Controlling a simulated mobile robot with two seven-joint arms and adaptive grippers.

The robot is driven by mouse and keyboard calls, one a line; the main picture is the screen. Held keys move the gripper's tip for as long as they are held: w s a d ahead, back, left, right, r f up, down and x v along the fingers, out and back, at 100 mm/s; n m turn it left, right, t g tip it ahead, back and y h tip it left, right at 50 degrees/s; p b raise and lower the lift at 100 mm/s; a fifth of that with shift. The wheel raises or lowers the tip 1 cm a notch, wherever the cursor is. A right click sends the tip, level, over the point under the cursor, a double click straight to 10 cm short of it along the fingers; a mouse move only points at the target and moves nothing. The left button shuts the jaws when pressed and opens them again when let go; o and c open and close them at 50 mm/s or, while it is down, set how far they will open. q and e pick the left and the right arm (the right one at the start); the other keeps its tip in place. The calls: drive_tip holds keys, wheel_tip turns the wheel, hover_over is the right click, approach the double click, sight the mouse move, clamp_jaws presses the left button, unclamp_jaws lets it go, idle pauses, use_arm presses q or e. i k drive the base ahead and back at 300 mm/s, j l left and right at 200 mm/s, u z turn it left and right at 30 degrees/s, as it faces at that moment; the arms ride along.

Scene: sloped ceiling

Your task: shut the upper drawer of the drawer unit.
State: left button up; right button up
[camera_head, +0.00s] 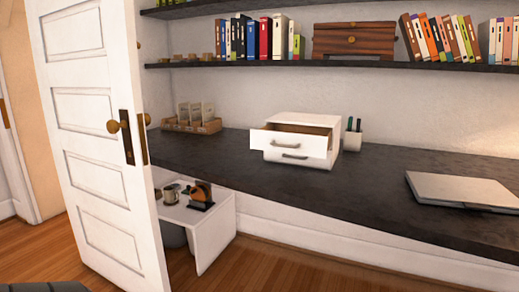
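A small white drawer unit (318,118) with two drawers stands on the dark desk, near its middle. Its upper drawer (289,143) is pulled out toward the front left, and its brown inside shows. The lower drawer (285,156) looks shut and has a dark handle. Neither of my grippers is in view.
The dark desk (370,200) runs along the wall and has clear room before the unit. A pen cup (352,141) stands right beside the unit. A closed laptop (464,188) lies at right. A white door (95,130) stands open at left. A low white table (208,224) is beneath the desk.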

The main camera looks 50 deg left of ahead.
sight(301, 141)
drive_tip(key=i+j+u, duration=0.1)
drive_tip(key=u, duration=1.5)
drive_tip(key=i+l, duration=0.05)
drive_tip(key=l, duration=0.05)
